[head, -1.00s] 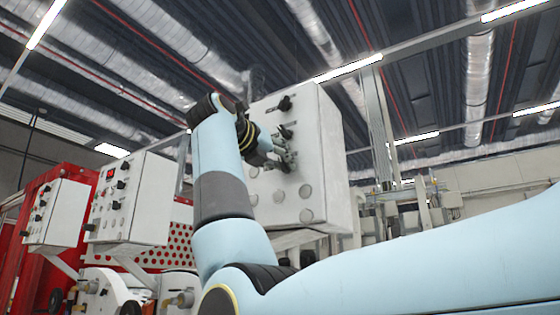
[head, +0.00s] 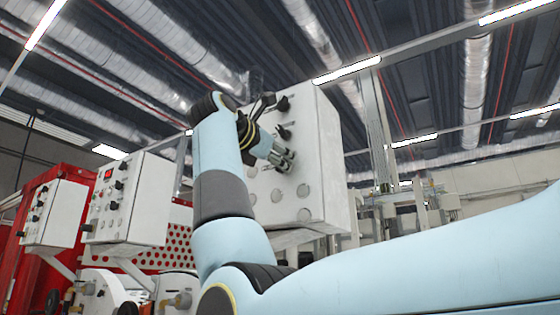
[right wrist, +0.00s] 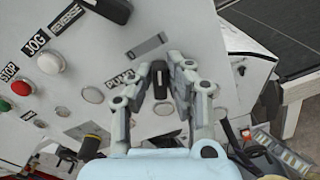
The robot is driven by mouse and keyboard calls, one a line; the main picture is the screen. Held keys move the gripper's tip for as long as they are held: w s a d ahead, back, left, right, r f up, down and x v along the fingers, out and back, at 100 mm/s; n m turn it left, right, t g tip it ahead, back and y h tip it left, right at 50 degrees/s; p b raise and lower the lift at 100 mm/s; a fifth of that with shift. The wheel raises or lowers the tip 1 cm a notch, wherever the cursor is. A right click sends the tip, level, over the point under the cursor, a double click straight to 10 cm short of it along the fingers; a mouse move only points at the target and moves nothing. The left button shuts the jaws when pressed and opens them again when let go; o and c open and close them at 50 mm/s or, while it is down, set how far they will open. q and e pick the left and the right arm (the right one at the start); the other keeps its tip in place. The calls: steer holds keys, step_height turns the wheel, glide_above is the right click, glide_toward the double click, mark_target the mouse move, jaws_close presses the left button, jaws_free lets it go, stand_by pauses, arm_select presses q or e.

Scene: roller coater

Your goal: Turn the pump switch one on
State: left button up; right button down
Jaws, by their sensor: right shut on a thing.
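The pump switch (right wrist: 160,76) is a black rotary knob on a white control panel (right wrist: 95,55), beside a label that reads PUMP. In the right wrist view, my right gripper (right wrist: 161,88) has one finger on each side of this knob and is shut on it. In the head view, my right gripper (head: 288,160) is at the front face of the control box (head: 325,150), and its fingers hide the knob. Two other black knobs (head: 283,104) show above the gripper on that face. My left gripper is in neither view.
In the right wrist view, a red button (right wrist: 20,87), a green button (right wrist: 2,105) and white round buttons (right wrist: 50,63) sit left of the switch. Another black knob is at the top, by the REVERSE label. Two more control boxes (head: 130,200) stand at left.

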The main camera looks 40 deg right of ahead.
steer(key=shift+m, duration=0.3)
stand_by(0.4)
steer(key=c, duration=1.3)
jaws_free()
steer(key=v, duration=0.7)
steer(key=shift+s+a, duration=0.1)
steer(key=shift+a, duration=0.15)
